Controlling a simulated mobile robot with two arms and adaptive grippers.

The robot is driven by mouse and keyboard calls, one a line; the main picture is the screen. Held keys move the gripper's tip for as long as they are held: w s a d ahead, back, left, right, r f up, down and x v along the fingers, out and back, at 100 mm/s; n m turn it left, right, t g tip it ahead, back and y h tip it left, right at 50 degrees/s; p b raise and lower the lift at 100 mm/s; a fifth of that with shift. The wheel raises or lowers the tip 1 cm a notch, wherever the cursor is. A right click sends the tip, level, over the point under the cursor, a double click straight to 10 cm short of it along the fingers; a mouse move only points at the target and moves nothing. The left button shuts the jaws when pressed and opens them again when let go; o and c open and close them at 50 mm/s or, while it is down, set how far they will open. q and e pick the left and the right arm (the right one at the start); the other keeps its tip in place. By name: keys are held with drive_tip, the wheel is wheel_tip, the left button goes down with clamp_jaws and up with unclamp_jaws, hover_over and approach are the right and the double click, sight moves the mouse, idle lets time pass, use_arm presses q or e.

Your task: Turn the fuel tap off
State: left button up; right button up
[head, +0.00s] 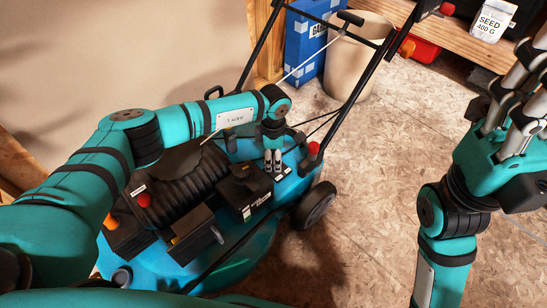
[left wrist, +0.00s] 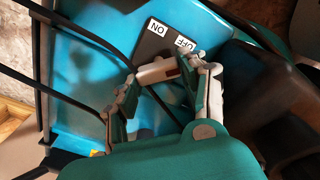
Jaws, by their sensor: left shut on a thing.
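My left gripper (head: 273,160) reaches down to the far side of the blue mower deck (head: 240,250), beside the black engine parts. In the left wrist view its two fingers (left wrist: 166,70) are closed around a small reddish-brown piece, the fuel tap lever (left wrist: 172,66), mostly hidden by the fingertips. A black plate behind it carries a white ON label (left wrist: 155,26) and a white OFF label (left wrist: 184,45), with the lever close below OFF. I cannot tell the lever's exact direction. My right gripper (head: 528,70) is raised at the right, away from the mower; its finger gap is unclear.
The mower's black handle bars (head: 362,85) rise behind the deck. A red knob (head: 145,200) and a wheel (head: 315,205) are near. A beige bin (head: 355,60), blue box (head: 305,40) and seed bag (head: 493,18) stand behind. The floor between mower and right arm is clear.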

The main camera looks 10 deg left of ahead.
idle(0.4)
use_arm(q)
drive_tip(key=o, duration=1.2)
wheel_tip(320, 180, up, 12)
drive_tip(key=shift+r, duration=0.1)
